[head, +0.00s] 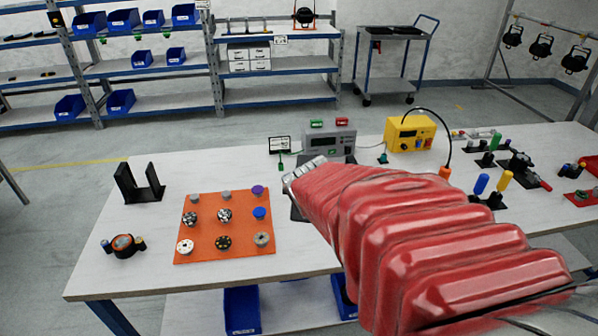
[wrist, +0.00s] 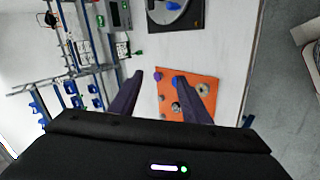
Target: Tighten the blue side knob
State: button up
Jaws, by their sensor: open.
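My gripper (wrist: 158,77) shows in the wrist view with its two dark fingers wide apart and nothing between them but table and the mat's edge. In the head view my red-sleeved arm reaches over the table and hides part of it. A black plate (wrist: 153,22) with a dark round piece lies beyond the fingertips in the wrist view, with a blue knob (wrist: 173,5) on it. In the head view a black device (head: 123,245) with an orange ring has small side knobs at the left. I cannot tell which blue knob is the side knob.
An orange mat (head: 182,250) with several knobs, two of them blue-purple, lies left of my arm. A black bracket (head: 140,183), a grey meter box (head: 328,145) and a yellow box (head: 409,133) stand on the table. Coloured handles (head: 481,184) stand at right.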

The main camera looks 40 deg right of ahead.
jog(key=s+a+r+m+g+y, duration=0.1)
jog(key=s+a+m, duration=0.3)
jog(key=a, duration=0.8)
jog(key=s+a+r+m+g+y, duration=0.1)
jog(key=s+a+r+m+y, duration=0.1)
jog(key=s+a+m+y, duration=0.2)
jog(key=s+a+m, duration=0.1)
jog(key=s+a, duration=0.2)
jog(key=a, duration=0.5)
jog(key=shift+s+y, duration=0.2)
jog(key=shift+y, duration=0.1)
jog(key=shift+r, duration=0.1)
jog(key=shift+c, duration=0.4)
jog(key=shift+c, duration=1.1)
